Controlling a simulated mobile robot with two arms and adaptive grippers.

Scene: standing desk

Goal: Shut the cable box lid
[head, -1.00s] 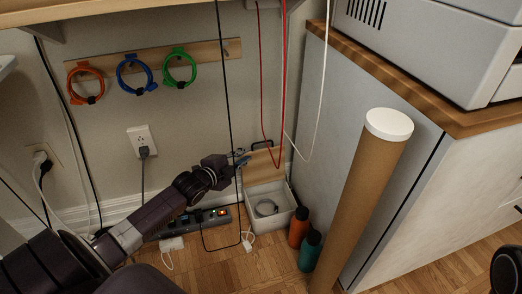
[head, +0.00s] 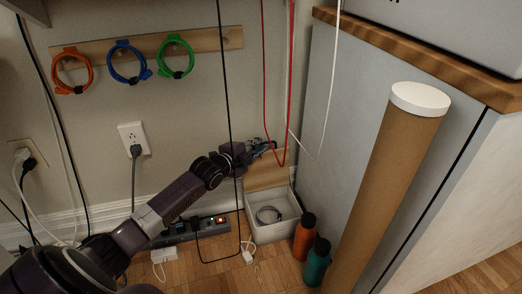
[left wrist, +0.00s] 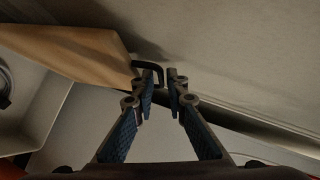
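The white cable box (head: 286,232) stands on the floor against the wall, with a grey coiled cable (head: 268,215) inside. Its wooden lid (head: 266,182) is raised at the back of the box; it also shows in the left wrist view (left wrist: 72,50). My left gripper (head: 272,146) is at the lid's top edge. In the left wrist view its fingers (left wrist: 161,78) are apart with a narrow gap. The dark lid handle (left wrist: 152,68) is by the fingertips, partly behind the left finger; I cannot tell whether they touch. My right gripper is out of view.
An orange bottle (head: 304,240) and a teal bottle (head: 317,264) stand right of the box, near a tall cardboard tube (head: 392,180). A power strip (head: 190,230) lies to the left. Red cables (head: 289,90) and a black cable (head: 226,90) hang near my left arm.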

